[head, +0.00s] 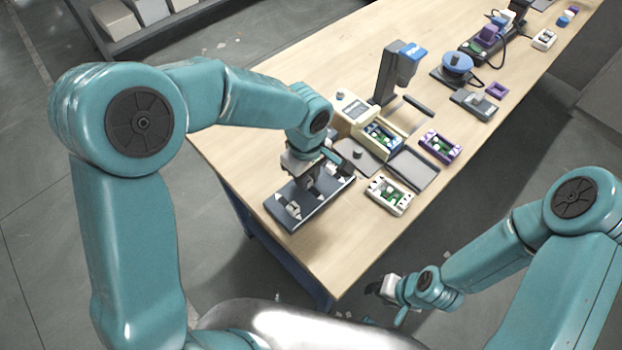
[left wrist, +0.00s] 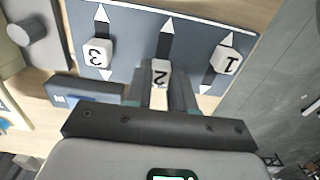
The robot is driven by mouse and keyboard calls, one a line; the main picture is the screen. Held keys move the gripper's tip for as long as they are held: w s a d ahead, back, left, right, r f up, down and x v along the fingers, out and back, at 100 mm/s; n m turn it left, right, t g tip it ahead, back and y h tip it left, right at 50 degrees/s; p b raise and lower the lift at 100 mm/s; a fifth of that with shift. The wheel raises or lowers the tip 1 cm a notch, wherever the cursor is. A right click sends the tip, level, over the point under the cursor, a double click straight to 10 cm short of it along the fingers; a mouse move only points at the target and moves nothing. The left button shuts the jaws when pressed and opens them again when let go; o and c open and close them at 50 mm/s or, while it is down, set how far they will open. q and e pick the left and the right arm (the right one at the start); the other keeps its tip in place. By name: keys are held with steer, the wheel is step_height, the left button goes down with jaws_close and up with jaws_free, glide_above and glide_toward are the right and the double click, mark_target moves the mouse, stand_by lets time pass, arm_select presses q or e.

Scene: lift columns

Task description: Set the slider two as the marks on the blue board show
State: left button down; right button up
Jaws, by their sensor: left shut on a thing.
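The slate-blue board (head: 277,211) lies at the table's near left edge, with three numbered white sliders. In the left wrist view, slider two (left wrist: 160,72) sits between the fingers of my left gripper (left wrist: 160,88), which is shut on it. White pointed marks stand along the tracks, one above slider two (left wrist: 167,26); the track's lower end is hidden by the gripper. Slider one (left wrist: 227,60) is to the right and slider three (left wrist: 97,52) to the left, both free. In the head view my left gripper (head: 308,184) covers the board's middle. My right gripper (head: 385,289) hangs off the table, its jaws unclear.
A grey plate with a round knob (head: 357,154) is close behind the board. A cream tray with green parts (head: 389,195) stands to its right. Beyond are a cream device (head: 352,108), a dark stand (head: 388,75) and a purple tray (head: 440,146). The near table strip (head: 330,255) is clear.

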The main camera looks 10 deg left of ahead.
arm_select(q)
steer(key=shift+w+a+f, duration=0.1)
steer(key=shift+w+a, duration=0.15)
steer(key=shift+a, duration=0.1)
steer(key=c, duration=1.1)
jaws_free()
steer(key=shift+o, duration=0.7)
steer(key=shift+w+a, duration=0.1)
steer(key=shift+a, duration=0.05)
steer(key=shift+d, duration=0.2)
step_height(320, 180, up, 16)
steer(key=shift+a+r, duration=0.15)
steer(key=shift+r, duration=0.1)
